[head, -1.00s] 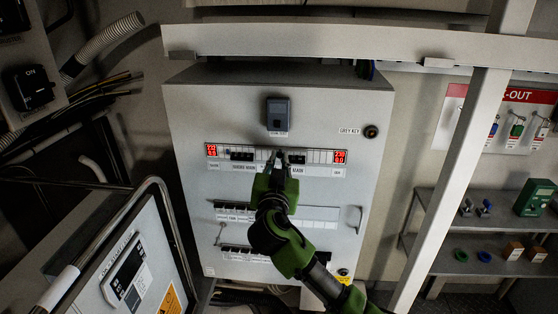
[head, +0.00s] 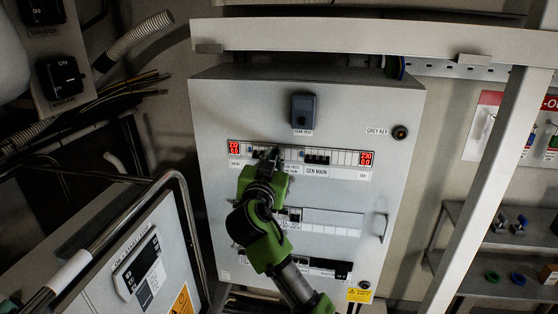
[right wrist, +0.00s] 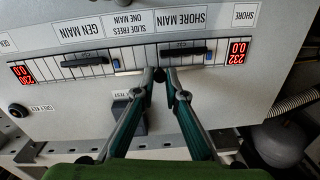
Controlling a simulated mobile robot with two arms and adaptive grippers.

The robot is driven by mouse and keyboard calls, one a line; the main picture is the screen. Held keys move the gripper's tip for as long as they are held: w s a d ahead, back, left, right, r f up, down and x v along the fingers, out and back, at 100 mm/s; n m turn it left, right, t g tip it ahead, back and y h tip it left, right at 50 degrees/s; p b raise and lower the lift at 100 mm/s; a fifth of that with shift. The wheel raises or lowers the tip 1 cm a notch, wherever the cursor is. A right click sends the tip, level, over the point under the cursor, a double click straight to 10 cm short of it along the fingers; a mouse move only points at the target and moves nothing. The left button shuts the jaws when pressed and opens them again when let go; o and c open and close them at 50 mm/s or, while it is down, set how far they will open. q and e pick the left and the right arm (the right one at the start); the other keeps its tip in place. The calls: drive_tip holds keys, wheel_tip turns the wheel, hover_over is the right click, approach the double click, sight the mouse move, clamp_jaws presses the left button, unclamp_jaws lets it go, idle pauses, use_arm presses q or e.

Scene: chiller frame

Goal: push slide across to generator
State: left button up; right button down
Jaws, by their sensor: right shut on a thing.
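The breaker row (head: 300,157) is on the front of a grey panel box. My right gripper (head: 272,154) is at the row, left of the GEN MAIN breaker (head: 317,157). In the right wrist view, which shows the panel upside down, my right gripper's fingertips (right wrist: 160,76) are closed together on a small dark piece, which seems to be the slide (right wrist: 159,73). It lies between the SHORE MAIN breaker (right wrist: 185,51) and the GEN MAIN breaker (right wrist: 84,62), nearer SHORE MAIN. The fingertips hide most of it. My left gripper is out of view.
Red displays flank the row: shore (head: 234,147) and generator (head: 366,158). A dark gen test unit (head: 303,111) is above, a grey key switch (head: 399,132) at upper right. A metal rail (head: 188,220) and control box (head: 140,265) stand at left, a slanted post (head: 480,180) at right.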

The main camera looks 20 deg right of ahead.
drive_tip(key=shift+a, duration=0.1)
drive_tip(key=c, duration=2)
unclamp_jaws()
drive_tip(key=shift+w+a, duration=0.1)
drive_tip(key=shift+c, duration=0.2)
drive_tip(key=v, duration=1.2)
